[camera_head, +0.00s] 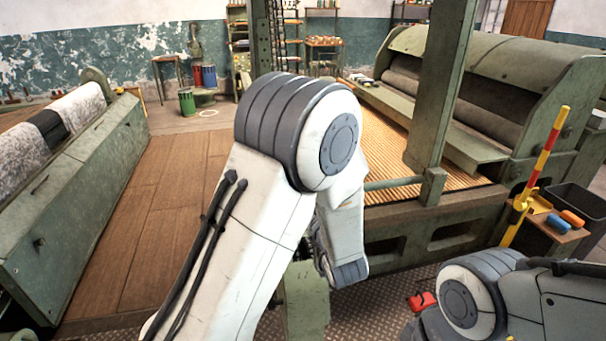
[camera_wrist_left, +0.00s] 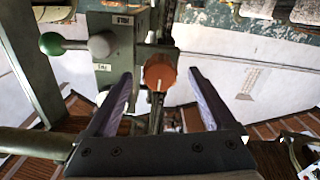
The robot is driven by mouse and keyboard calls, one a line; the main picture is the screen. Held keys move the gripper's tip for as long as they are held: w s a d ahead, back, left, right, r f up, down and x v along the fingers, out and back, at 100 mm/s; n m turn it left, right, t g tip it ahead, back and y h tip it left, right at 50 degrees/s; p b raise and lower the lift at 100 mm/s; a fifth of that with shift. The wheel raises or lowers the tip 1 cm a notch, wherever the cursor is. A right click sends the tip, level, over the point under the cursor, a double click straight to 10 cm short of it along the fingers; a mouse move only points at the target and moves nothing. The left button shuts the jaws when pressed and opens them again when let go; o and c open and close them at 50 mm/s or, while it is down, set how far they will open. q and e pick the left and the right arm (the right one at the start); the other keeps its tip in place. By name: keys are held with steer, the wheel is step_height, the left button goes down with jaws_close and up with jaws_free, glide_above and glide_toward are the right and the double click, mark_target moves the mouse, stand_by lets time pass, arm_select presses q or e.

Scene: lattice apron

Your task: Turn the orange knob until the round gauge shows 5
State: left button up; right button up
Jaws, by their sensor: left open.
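The orange knob (camera_wrist_left: 160,73) is in the left wrist view, on a grey-green control box (camera_wrist_left: 125,45). A pale pointer line shows on its face. My left gripper (camera_wrist_left: 160,80) is open, with one finger on each side of the knob and a visible gap on both sides. I cannot tell how far the fingertips are from it in depth. No round gauge can be made out in either view. In the head view my left arm hides the knob and box. My right arm shows at the lower right, its gripper out of view.
A lever with a green ball (camera_wrist_left: 50,43) and a grey ball (camera_wrist_left: 99,45) stand left of the knob. A green upright post (camera_head: 443,90) rises beside my left arm. A red-and-yellow striped bar (camera_head: 540,165) and small table (camera_head: 555,232) are at right. A red object (camera_head: 422,300) lies low.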

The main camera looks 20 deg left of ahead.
arm_select(q)
steer(key=p+x, duration=0.1)
steer(key=x, duration=0.5)
steer(key=shift+w+a, duration=0.1)
steer(key=c, duration=1.4)
